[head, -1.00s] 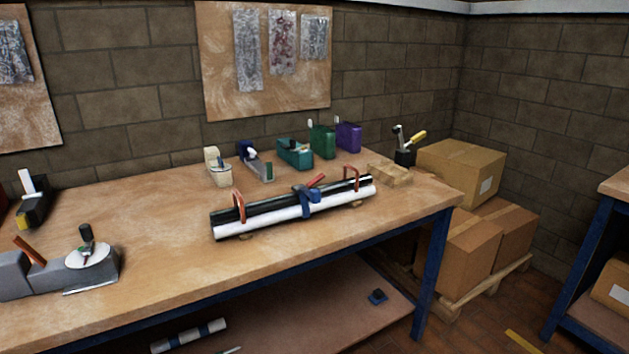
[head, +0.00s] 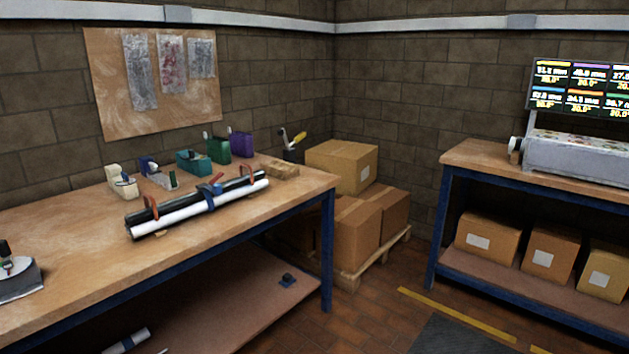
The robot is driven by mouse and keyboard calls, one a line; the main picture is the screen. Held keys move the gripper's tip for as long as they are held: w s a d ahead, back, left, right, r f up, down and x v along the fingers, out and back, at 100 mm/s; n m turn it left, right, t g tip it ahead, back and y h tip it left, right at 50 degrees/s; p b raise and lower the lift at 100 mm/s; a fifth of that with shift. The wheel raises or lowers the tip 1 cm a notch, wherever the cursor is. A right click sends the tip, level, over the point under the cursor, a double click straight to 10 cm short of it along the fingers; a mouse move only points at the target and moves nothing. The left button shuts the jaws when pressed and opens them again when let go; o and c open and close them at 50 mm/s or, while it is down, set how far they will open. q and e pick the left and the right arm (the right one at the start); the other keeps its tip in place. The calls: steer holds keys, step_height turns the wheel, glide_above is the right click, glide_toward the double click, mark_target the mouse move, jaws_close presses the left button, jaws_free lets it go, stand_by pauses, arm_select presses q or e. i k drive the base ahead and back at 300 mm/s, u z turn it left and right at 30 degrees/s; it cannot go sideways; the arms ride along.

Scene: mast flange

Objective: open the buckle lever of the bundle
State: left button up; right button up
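The bundle (head: 181,217) lies on the wooden workbench near its front edge. It is made of black and white tubes side by side, with a red-orange handle toward each end. A blue strap with a buckle (head: 209,199) goes around its middle. A small red lever (head: 216,177) shows at the buckle; at this distance I cannot tell its exact angle. Neither of my grippers is in view.
The workbench (head: 70,242) has bare room left of the bundle. Several holders, including a teal box (head: 193,162), stand behind it. Cardboard boxes (head: 343,166) on a pallet stand right of the bench. A second bench (head: 475,155) carries a grey machine. Floor between is open.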

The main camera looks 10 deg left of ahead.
mark_target(218, 176)
steer(key=u, duration=1.05)
steer(key=k, duration=0.15)
steer(key=z, duration=1.2)
steer(key=i, duration=1.95)
steer(key=u, duration=1.9)
steer(key=i, duration=0.75)
steer(key=u, duration=0.8)
